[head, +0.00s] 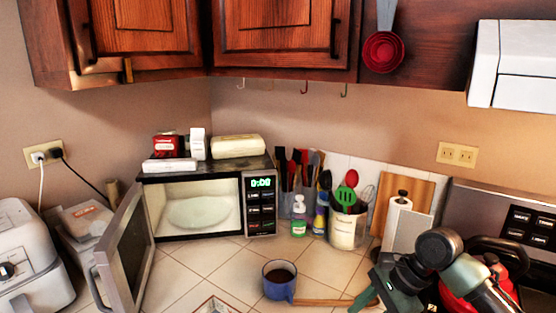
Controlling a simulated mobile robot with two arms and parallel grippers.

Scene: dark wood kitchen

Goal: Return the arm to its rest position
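My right arm comes in at the lower right. Its dark green gripper (368,298) points down and left over the counter, right of a blue mug (280,287) and apart from it. The fingertips run toward the bottom edge of the picture, so I cannot tell whether they are open or shut. No object shows clearly in them. My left arm and gripper are not in view.
The microwave (259,222) is open, with its door (124,255) swung out left and a plate (198,212) inside. Utensil holders (346,230) stand at the back. A red kettle (462,300) is partly hidden behind my arm.

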